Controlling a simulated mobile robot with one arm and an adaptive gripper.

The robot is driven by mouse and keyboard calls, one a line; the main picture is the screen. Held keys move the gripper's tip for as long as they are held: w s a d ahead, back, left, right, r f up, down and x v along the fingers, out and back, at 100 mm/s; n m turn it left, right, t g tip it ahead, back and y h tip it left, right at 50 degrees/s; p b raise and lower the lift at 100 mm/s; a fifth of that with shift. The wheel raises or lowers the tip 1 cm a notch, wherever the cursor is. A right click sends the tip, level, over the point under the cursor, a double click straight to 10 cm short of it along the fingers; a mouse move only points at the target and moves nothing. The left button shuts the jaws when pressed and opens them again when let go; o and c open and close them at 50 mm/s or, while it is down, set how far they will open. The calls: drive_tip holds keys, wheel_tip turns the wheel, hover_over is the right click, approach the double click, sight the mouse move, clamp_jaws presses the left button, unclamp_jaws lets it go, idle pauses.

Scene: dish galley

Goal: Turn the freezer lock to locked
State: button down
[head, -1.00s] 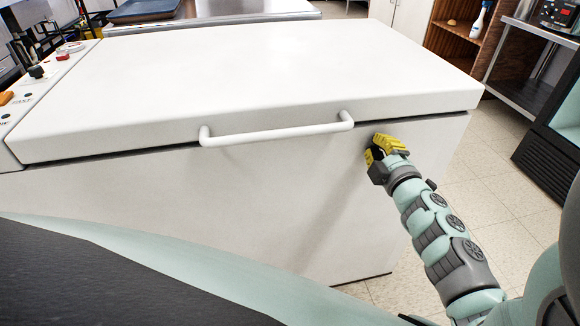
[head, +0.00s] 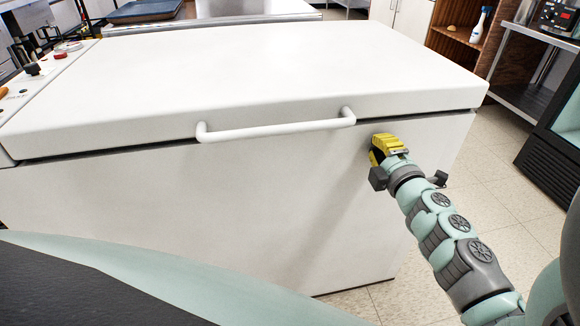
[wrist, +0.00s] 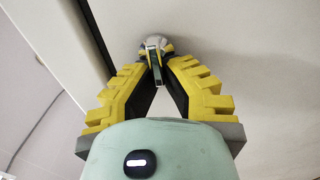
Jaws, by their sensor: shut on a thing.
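The white chest freezer (head: 200,225) fills the middle of the head view, its lid down and a white bar handle (head: 275,130) on the lid's front edge. My gripper (head: 383,147) is at the freezer's front face, below the lid's edge and right of the handle. In the wrist view my yellow fingers (wrist: 158,72) close at their tips on the small metal freezer lock (wrist: 157,48), which has a grey key-like bar toward me. The fingers hide the lock in the head view. I cannot read any lock marking.
A control panel with knobs (head: 40,75) is at the freezer's left. A wooden shelf with a spray bottle (head: 480,25) and a dark-framed cabinet (head: 552,130) stand to the right. Tiled floor (head: 490,150) is clear between.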

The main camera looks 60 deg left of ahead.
drive_tip(key=shift+f, duration=0.15)
drive_tip(key=c, duration=1.1)
unclamp_jaws()
drive_tip(key=shift+o, duration=0.2)
drive_tip(key=v, duration=1.2)
